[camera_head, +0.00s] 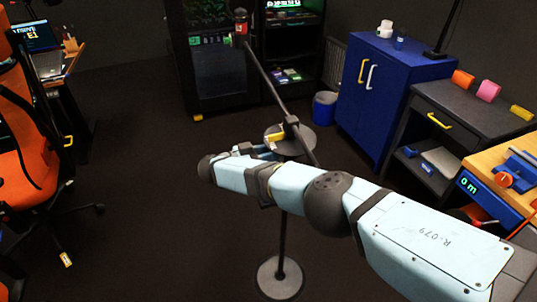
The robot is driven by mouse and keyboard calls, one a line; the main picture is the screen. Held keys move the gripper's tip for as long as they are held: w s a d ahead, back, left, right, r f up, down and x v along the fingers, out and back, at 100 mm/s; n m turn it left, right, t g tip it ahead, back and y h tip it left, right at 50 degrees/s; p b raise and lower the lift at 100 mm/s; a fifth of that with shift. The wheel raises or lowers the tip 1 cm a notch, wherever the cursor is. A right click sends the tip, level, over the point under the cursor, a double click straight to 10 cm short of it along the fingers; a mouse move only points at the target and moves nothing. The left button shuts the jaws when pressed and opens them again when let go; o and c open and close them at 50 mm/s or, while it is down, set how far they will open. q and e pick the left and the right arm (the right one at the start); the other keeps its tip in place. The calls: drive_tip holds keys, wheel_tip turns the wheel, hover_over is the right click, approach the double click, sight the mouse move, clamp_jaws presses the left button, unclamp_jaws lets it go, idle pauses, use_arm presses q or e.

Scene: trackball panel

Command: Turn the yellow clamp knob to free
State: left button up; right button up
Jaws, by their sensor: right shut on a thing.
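A dark stand holds a slanted boom (268,85) in a clamp (291,123) at the middle of the head view. The yellow clamp knob (276,137) shows as a small yellow piece at the left of the clamp. My right gripper (268,147) is at the knob and appears shut on it. My pale blue right arm comes in from the lower right and hides part of the stand's pole. The finger contact is small and partly hidden. My left gripper is not in view.
The stand's round base (280,278) rests on dark floor. A blue cabinet (388,100), a dark drawer unit (445,130) and a workbench (495,170) stand at the right. An orange chair (25,130) is at the left. The floor between chair and stand is clear.

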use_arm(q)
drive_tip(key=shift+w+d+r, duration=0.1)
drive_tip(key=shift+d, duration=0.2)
use_arm(e)
drive_tip(key=shift+m, duration=2.3)
drive_tip(key=o, duration=0.9)
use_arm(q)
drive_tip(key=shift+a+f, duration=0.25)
use_arm(e)
drive_tip(key=shift+o, duration=0.2)
